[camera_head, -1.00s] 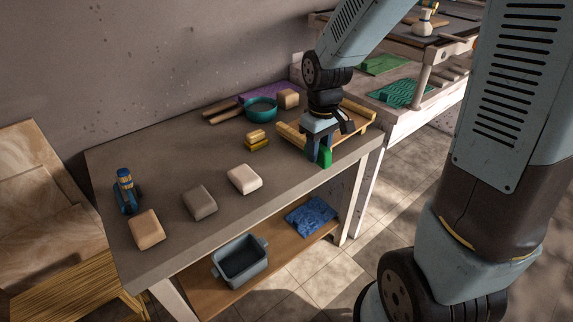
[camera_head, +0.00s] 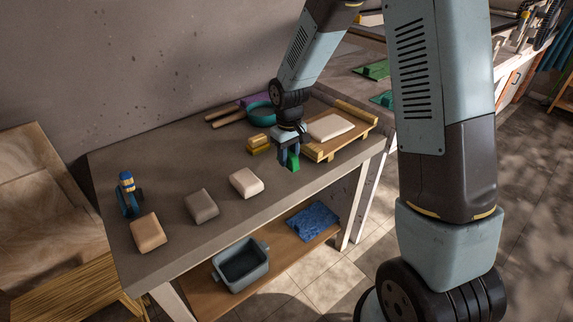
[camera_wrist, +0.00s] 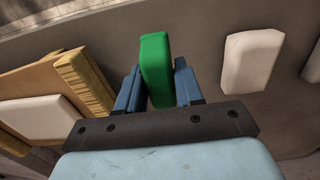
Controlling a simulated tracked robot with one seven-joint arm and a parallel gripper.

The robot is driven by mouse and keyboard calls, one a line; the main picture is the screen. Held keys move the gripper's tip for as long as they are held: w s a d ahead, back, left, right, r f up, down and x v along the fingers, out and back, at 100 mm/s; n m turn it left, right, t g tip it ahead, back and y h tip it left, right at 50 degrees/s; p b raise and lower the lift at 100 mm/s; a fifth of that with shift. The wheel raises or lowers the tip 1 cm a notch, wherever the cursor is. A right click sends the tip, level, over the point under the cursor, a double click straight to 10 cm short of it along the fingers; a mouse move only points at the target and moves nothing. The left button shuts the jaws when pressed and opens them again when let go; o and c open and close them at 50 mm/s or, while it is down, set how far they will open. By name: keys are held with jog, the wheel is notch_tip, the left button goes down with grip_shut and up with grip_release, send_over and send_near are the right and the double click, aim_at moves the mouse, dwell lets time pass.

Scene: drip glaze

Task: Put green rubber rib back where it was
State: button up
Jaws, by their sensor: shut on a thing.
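The green rubber rib (camera_head: 294,162) is a small green block. In the wrist view the rib (camera_wrist: 156,68) stands between the two blue fingers of my gripper (camera_wrist: 157,88), which is shut on it. In the head view my gripper (camera_head: 289,157) points down over the grey table, just left of the wooden board's near end. I cannot tell whether the rib touches the table top. The spot where it was before is not marked in these frames.
The wooden board (camera_head: 322,152) carries a pale slab (camera_head: 330,127). Yellow sponges (camera_head: 258,143) and a teal bowl (camera_head: 261,115) lie behind. Bare table surrounds the blocks.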

jog(key=shift+w+a+f, duration=0.3)
jog(key=shift+f, duration=0.25)
jog(key=shift+w+f, duration=0.1)
jog(key=shift+f, duration=1.5)
jog(key=o, duration=0.9)
jog(key=shift+f, duration=0.1)
jog(key=shift+o, duration=0.2)
